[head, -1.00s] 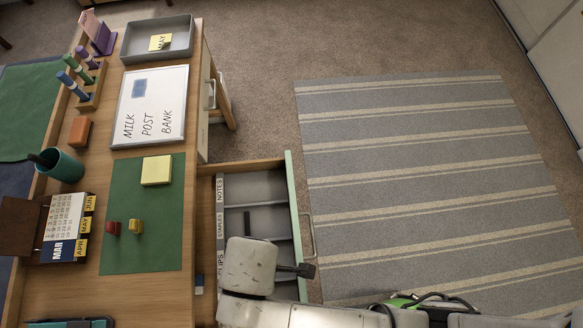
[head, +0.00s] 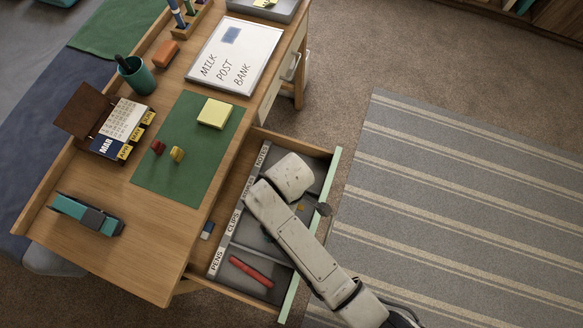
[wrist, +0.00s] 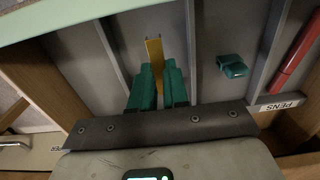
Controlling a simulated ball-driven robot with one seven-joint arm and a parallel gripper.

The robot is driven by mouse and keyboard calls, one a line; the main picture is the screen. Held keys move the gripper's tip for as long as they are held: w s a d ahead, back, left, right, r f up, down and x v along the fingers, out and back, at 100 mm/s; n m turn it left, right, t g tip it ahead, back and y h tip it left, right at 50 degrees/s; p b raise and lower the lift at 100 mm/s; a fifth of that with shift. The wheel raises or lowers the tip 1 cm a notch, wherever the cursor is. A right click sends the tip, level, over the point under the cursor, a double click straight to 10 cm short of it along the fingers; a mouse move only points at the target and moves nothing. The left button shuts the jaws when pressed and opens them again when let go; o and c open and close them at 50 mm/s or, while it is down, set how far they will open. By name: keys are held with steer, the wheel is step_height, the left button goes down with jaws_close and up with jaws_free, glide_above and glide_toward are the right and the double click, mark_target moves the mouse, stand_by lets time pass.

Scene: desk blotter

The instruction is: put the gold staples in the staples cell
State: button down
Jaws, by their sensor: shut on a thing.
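My gripper (wrist: 158,86) shows in the wrist view with its two green fingers shut on the gold staples (wrist: 154,50), a narrow gold strip pointing away from me. The strip lies between two dividers, over or in the staples cell (wrist: 128,32); I cannot tell whether it touches the floor. The staples label is partly covered there.
The open drawer (head: 334,170) also has a clips cell with a green piece (wrist: 232,66) and a pens cell with a red pen (head: 251,271). Dividers (wrist: 191,50) stand close on both sides of my fingers. The green blotter (head: 190,125) holds sticky notes (head: 214,113) and small red and yellow pieces.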

steer(key=shift+w+d+f, duration=0.1)
steer(key=shift+w+f, duration=0.35)
steer(key=shift+f, duration=1.65)
steer(key=shift+f+b, duration=0.2)
steer(key=shift+b, duration=0.15)
steer(key=c, duration=1.1)
jaws_free()
steer(key=shift+r, duration=0.1)
step_height(320, 180, up, 12)
steer(key=p, duration=0.2)
steer(key=s+d+r+m, duration=0.1)
steer(key=s+d+m, duration=0.3)
steer(key=d, duration=0.5)
steer(key=s+d+r+m, duration=0.1)
steer(key=s+d+m, duration=0.4)
steer(key=d, duration=0.4)
steer(key=s+d+r+m+t, duration=0.1)
steer(key=s+d+r+m, duration=0.1)
steer(key=s+d+m, duration=0.3)
steer(key=shift+d, duration=2.15)
